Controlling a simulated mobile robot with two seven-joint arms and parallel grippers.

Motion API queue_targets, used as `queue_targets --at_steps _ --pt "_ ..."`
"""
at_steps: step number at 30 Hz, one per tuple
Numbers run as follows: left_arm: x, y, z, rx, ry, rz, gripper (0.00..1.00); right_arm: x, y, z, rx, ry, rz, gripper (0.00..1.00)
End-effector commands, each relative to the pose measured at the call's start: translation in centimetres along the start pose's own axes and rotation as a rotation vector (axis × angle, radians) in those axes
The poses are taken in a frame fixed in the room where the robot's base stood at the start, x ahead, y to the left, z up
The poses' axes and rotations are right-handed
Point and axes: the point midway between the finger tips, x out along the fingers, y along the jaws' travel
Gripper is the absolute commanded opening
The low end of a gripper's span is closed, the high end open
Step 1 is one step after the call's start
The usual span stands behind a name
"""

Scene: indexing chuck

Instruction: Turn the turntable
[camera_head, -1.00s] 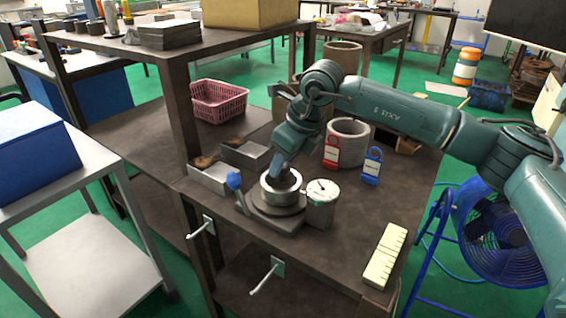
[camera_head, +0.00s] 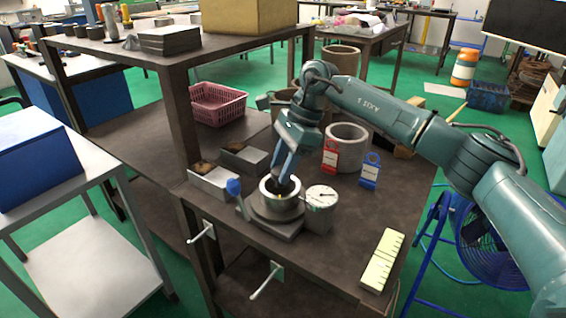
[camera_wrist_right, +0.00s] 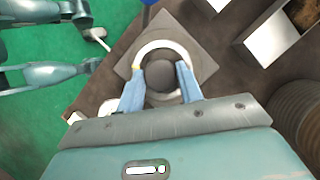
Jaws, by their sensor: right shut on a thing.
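The turntable is a round grey chuck (camera_head: 277,208) with a bright ring-shaped rim, on a dark square base near the bench's front edge. A lever with a blue knob (camera_head: 234,187) stands at its left. The ring (camera_wrist_right: 166,46) also shows in the right wrist view, around a dark round hub (camera_wrist_right: 158,77). My right gripper (camera_head: 283,185) reaches down into the ring from above. The fingertips' contact is partly hidden.
A round dial gauge (camera_head: 321,198) stands close to the chuck's right. Metal bins (camera_head: 213,182) lie behind left; red (camera_head: 331,160) and blue (camera_head: 370,172) tags stand behind right. A yellow-green block (camera_head: 383,260) lies at the bench's right front. Bench space between gauge and block is clear.

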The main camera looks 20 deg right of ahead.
Motion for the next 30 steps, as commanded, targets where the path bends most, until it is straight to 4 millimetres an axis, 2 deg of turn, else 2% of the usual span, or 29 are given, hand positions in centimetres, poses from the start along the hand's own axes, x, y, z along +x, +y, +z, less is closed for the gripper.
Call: queue_targets --at_steps 30 --pt "0.26 0.22 -0.02 -0.009 -0.013 0.004 0.76 0.00 -0.53 0.36 -0.847 0.002 0.349 0.13"
